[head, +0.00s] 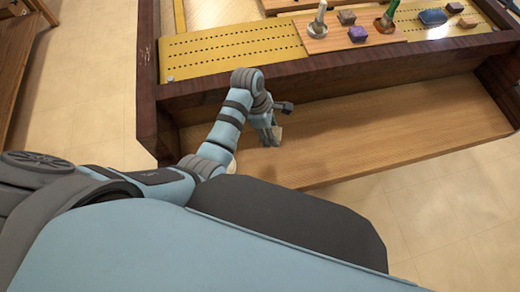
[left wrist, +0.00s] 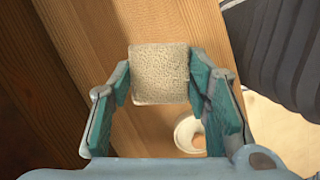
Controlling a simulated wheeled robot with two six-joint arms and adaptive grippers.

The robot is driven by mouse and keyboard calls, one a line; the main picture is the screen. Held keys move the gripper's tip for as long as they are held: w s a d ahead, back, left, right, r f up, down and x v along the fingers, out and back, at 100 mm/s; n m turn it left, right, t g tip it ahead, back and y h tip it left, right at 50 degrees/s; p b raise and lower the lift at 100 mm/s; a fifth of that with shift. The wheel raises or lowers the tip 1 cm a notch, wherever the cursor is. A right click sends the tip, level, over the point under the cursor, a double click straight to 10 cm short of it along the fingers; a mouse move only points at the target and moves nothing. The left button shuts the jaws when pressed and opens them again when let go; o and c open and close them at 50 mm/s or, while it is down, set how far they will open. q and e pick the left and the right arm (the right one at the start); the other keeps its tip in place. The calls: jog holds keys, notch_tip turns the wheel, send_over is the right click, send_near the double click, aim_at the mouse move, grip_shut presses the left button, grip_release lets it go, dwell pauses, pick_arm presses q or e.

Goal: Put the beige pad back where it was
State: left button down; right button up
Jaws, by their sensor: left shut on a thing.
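The beige pad (left wrist: 160,73) is a rough-textured block between the teal fingers of my left gripper (left wrist: 160,82) in the left wrist view. The gripper is shut on it, with one finger against each side. In the head view the left gripper (head: 268,128) hangs over the left part of the wooden shelf (head: 390,128), and a small pale bit of the pad (head: 278,134) shows at its fingertips. I cannot tell whether the pad touches the shelf. My right gripper is not in view.
A white round cup (left wrist: 187,134) lies below the gripper in the left wrist view. A dark wooden rim (head: 330,72) stands behind the shelf. The shelf's right part is clear.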

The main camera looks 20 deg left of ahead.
pick_arm(q)
jog(key=s+r, duration=0.1)
jog(key=r, duration=0.3)
jog(key=s+r, duration=0.1)
jog(key=shift+s+d+r, duration=0.2)
jog(key=shift+s+r, duration=0.1)
jog(key=shift+r, duration=0.1)
notch_tip(320, 180, down, 20)
jog(key=b, duration=0.6)
jog(key=shift+s+a+r, duration=0.15)
jog(key=shift+r, duration=0.1)
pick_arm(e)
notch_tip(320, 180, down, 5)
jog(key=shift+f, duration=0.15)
pick_arm(q)
jog(key=shift+f, duration=0.1)
jog(key=c, duration=0.9)
grip_release()
jog(key=shift+o, duration=0.2)
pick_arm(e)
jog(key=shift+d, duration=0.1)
